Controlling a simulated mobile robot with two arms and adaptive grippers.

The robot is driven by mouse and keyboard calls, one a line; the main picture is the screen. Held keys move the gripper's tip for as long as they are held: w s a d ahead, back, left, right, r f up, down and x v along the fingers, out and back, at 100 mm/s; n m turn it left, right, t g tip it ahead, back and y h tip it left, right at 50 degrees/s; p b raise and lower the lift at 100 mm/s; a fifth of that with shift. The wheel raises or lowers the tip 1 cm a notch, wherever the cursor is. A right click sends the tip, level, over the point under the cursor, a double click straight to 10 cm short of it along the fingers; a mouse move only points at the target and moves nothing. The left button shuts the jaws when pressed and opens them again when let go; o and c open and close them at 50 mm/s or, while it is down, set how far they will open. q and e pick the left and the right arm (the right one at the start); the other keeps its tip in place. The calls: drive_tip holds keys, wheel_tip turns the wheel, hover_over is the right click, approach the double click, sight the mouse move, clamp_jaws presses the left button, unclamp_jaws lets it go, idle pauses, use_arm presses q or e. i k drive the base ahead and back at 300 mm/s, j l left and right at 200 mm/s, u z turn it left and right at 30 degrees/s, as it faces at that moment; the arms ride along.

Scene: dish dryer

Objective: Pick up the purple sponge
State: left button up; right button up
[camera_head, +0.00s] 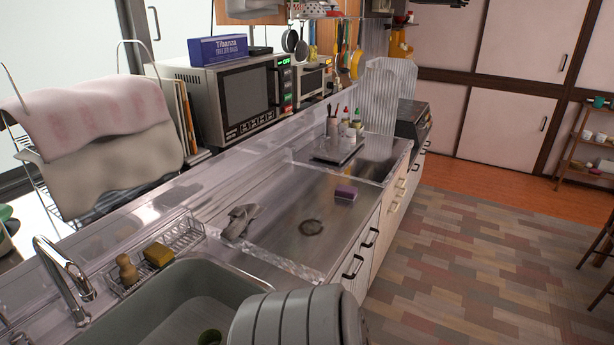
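The purple sponge (346,192) lies flat on the metal counter (290,215), near its front edge and right of a round dark drain-like spot. It is fully visible, with clear counter around it. Neither my left nor my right gripper is in view.
A grey crumpled cloth (240,221) lies left of the sponge. A yellow sponge (158,254) sits in a wire rack (178,238) by the sink (185,295). A tray (338,149) with bottles stands behind the purple sponge. A grey ribbed shape hides the sink's right corner.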

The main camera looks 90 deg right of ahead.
sight(348, 193)
drive_tip(key=z, duration=2.55)
drive_tip(key=i+l+u, duration=0.1)
drive_tip(key=l+u, duration=0.15)
drive_tip(key=u, duration=0.15)
drive_tip(key=l+u, duration=0.3)
drive_tip(key=u, duration=0.15)
drive_tip(key=l+u, duration=0.6)
drive_tip(key=u, duration=0.25)
drive_tip(key=i+l, duration=0.05)
